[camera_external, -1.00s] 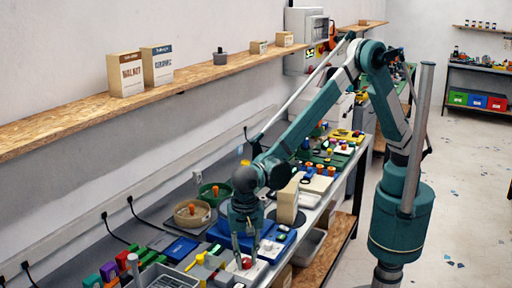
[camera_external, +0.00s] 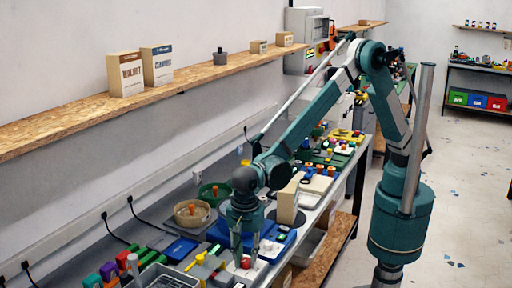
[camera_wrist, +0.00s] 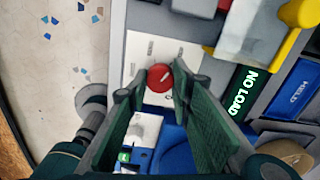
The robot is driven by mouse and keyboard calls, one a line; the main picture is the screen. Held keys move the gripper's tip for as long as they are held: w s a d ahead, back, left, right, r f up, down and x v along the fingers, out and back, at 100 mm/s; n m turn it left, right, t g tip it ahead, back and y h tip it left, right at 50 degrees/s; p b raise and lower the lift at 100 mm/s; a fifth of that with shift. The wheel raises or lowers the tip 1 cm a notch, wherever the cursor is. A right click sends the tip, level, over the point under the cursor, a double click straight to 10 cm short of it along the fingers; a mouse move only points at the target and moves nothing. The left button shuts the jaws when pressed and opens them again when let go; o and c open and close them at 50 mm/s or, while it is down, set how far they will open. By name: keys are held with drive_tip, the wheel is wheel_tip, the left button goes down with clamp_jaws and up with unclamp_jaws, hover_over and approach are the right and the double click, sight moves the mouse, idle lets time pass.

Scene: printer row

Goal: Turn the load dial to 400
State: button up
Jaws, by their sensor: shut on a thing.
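The load dial is a round red knob (camera_wrist: 159,77) with a pale pointer line, on a white plate (camera_wrist: 138,48) with small marks too blurred to read. The pointer line slants toward the upper right in the wrist view. My gripper (camera_wrist: 160,92) has its two green fingers on either side of the knob, shut on it. In the external view the red knob (camera_external: 246,263) shows between the fingertips of my gripper (camera_external: 246,261), low on the bench.
A dark display (camera_wrist: 241,93) reads "NO LOAD" in green. A blue panel (camera_wrist: 299,89) beside it reads "HELD". A yellow part (camera_wrist: 284,52) and a grey block (camera_wrist: 252,28) stand close by. A blue base (camera_wrist: 176,149) lies under the fingers.

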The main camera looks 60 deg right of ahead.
sight(246, 260)
drive_tip(key=o, duration=0.9)
drive_tip(key=shift+r, duration=0.15)
wheel_tip(246, 260, up, 12)
drive_tip(key=shift+f, duration=0.15)
idle(0.5)
